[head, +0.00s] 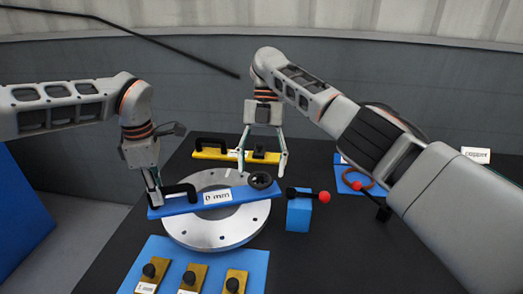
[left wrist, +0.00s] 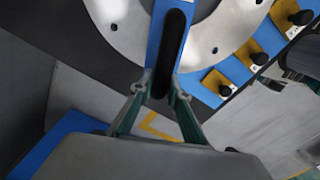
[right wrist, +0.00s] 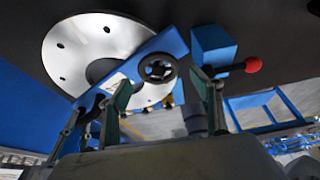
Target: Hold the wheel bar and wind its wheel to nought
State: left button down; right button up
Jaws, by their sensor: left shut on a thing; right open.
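The blue wheel bar (head: 213,199) lies across the silver flange ring (head: 233,236), with a black handle at its left end and a label reading "0 mm" in its middle. Its black handwheel (head: 260,180) is near the right end; it also shows in the right wrist view (right wrist: 158,68). My left gripper (head: 157,198) is shut on the bar's black handle, which shows between its fingers in the left wrist view (left wrist: 165,60). My right gripper (head: 262,172) is open and empty, its fingers spread near the handwheel, which shows between and beyond them in the right wrist view.
A blue block (head: 299,214) with a red-knobbed lever stands right of the ring. A yellow bar (head: 225,153) with a black handle lies behind. A blue tray (head: 165,254) with brown knobbed pieces is in front. Another red-knobbed lever (head: 370,200) is at right. Dark table is bare at front right.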

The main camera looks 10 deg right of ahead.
aim_at(261, 176)
pick_arm(q)
jog(key=shift+f, duration=0.1)
pick_arm(e)
notch_tip(261, 176, up, 8)
jog(key=shift+r, duration=0.15)
dwell(1.8)
pick_arm(q)
jog(key=c, duration=1.8)
grip_release()
jog(key=shift+c, duration=0.2)
notch_tip(261, 176, up, 12)
